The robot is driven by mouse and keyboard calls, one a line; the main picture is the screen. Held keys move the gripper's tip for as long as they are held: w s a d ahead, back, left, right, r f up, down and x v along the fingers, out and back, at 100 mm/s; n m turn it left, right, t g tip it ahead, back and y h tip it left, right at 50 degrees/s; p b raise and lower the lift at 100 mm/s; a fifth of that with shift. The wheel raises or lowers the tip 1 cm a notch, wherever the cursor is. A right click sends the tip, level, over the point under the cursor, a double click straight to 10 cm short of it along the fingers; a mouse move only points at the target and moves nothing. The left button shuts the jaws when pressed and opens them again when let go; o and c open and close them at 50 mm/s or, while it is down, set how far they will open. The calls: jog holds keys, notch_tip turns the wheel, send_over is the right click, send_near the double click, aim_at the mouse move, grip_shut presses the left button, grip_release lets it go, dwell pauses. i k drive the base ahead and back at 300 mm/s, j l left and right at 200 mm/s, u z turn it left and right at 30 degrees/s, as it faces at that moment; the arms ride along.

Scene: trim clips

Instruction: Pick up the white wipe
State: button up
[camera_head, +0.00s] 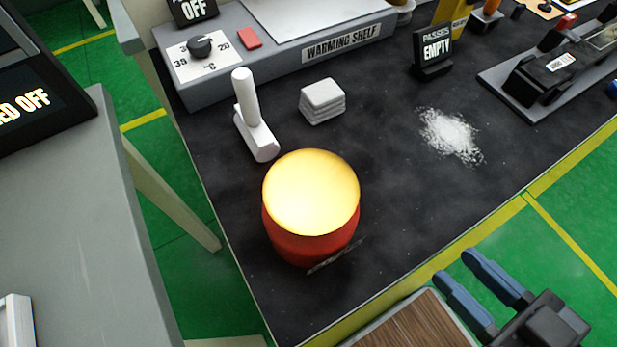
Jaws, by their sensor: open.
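A white folded wipe (322,101), stacked in several layers, lies on the black worktop (380,170) in front of the warming shelf. My gripper (479,286) is at the lower right, beyond the worktop's near edge. Its two blue fingers are apart, with nothing visible between them. The gripper is well away from the wipe, to its lower right in the picture.
A red cylinder with a glowing yellow top (311,193) stands in front of the wipe. White rounded pieces (245,98) are left of it. White powder (450,135) lies to its right. The warming shelf (285,65) is behind; a PASSES EMPTY sign (435,48) stands behind right.

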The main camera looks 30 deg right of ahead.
aim_at(320, 102)
jog(key=k+l+u, duration=0.25)
jog(key=u, duration=0.15)
jog(key=k+l+u, duration=0.15)
jog(key=k+u, duration=0.25)
jog(key=k+l+u, duration=0.1)
jog(key=k+u, duration=0.3)
jog(key=i, duration=0.1)
